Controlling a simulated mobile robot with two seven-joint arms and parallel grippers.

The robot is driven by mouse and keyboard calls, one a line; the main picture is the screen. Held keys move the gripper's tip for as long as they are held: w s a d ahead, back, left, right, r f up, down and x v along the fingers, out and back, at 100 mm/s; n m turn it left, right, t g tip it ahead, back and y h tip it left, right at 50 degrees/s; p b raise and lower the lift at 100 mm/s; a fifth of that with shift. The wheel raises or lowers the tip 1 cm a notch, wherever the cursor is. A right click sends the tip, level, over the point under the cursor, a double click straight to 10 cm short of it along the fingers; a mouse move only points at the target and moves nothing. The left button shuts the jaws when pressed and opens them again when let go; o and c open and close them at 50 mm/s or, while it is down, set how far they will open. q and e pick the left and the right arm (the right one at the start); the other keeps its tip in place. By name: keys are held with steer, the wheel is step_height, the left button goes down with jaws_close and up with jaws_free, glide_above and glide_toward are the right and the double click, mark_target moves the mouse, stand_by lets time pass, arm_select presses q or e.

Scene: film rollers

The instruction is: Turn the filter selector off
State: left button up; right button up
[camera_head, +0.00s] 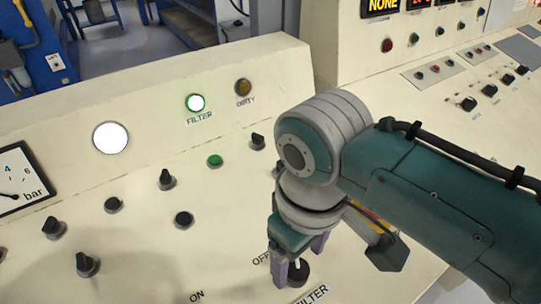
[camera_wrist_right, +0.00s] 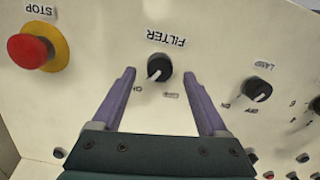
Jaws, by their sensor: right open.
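The filter selector is a black round knob with a white pointer, seen in the head view (camera_head: 299,273) and the right wrist view (camera_wrist_right: 160,65). In the wrist view its pointer slants toward the ON label, away from OFF. The FILTER lamp (camera_head: 195,103) glows green. My right gripper (camera_head: 299,262) points down at the panel. It is open, its fingers either side of the knob in the wrist view (camera_wrist_right: 159,73). The knob sits between and slightly beyond the fingertips; I see no contact. Part of the knob is hidden by the gripper in the head view. My left gripper is not in view.
A LAMP knob (camera_wrist_right: 257,89) and a red STOP button (camera_wrist_right: 28,50) on a yellow base flank the selector. Several other black knobs (camera_head: 183,219) stand on the cream panel. A pressure gauge (camera_head: 25,178) is at the left. An unlit DIRTY lamp (camera_head: 243,87) is nearby.

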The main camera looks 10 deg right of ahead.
mark_target(297, 271)
steer(key=shift+f, duration=1.05)
steer(key=shift+c, duration=0.3)
jaws_close()
